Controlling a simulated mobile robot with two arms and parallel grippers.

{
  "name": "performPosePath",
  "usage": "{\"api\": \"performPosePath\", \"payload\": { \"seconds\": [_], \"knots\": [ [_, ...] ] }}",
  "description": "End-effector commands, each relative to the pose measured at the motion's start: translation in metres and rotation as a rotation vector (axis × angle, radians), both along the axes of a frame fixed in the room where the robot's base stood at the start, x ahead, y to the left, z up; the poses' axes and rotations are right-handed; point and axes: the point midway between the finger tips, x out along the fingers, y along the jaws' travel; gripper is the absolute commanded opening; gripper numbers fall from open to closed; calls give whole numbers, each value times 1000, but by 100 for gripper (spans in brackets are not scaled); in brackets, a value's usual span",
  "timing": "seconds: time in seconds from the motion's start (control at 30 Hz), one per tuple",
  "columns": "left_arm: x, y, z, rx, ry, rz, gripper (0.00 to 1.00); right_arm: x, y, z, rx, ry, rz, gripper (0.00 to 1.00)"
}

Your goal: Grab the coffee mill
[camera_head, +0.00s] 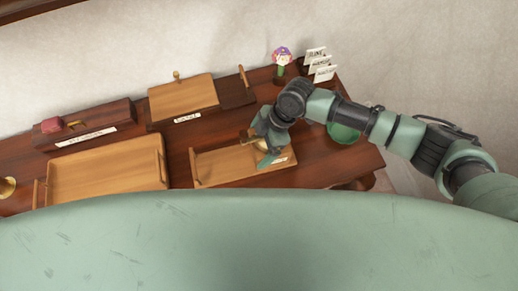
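My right arm comes in from the right, and its gripper (268,150) points down over the right-hand wooden tray (222,168). A small brass-coloured object (259,146), perhaps the coffee mill, shows at the gripper's fingers, partly hidden by them. I cannot tell whether the fingers are shut on it or only beside it. My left gripper is not in view.
A green round object (343,132) sits behind my arm. A brass item (7,187) is at the left edge.

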Motion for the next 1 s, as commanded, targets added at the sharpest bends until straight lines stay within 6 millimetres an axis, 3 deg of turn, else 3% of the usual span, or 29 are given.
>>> {"api": "performPosePath", "payload": {
  "seconds": [0.03,0.2,0.47,0.67,0.87,1.0],
  "knots": [
    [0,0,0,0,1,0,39,0,0,0,0,0,0,64],
    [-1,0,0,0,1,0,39,1,1,2,3,-1,0,22],
    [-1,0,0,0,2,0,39,1,1,3,4,-2,0,22],
    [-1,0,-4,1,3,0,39,2,1,16,5,-4,1,22],
    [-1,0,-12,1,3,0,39,2,1,54,6,-7,3,22],
    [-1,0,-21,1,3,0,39,2,1,94,6,-10,3,22]
  ]
}}
